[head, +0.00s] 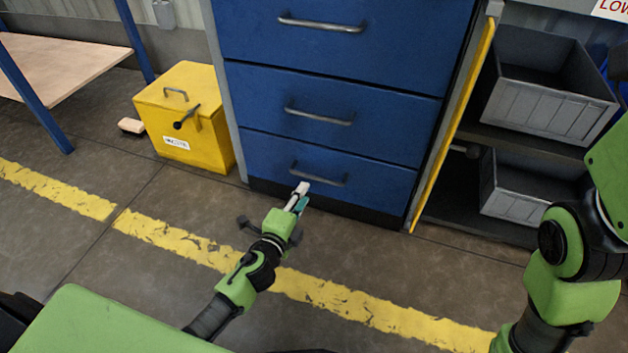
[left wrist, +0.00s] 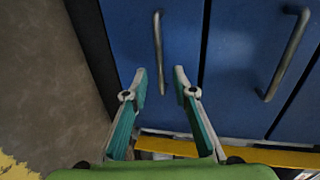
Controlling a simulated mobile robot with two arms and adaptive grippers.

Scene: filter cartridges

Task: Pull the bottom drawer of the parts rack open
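The parts rack has blue drawer fronts. Its bottom drawer (head: 270,160) looks shut, flush with the drawer above. The bottom drawer's bar handle (head: 318,180) also shows in the left wrist view (left wrist: 159,45). My left gripper (head: 302,190) is in front of the bottom drawer, near the left end of its handle. In the left wrist view its two fingers (left wrist: 160,76) are apart, and one end of the handle shows between the tips. I see no grip on the handle, and the remaining distance is hard to judge. My right gripper is out of view; only my right arm shows.
A yellow box (head: 190,120) stands on the floor left of the rack. A yellow-edged post (head: 455,125) and shelves with grey bins (head: 550,95) stand to the right. The floor (head: 350,235) in front of the bottom drawer is clear apart from my left arm.

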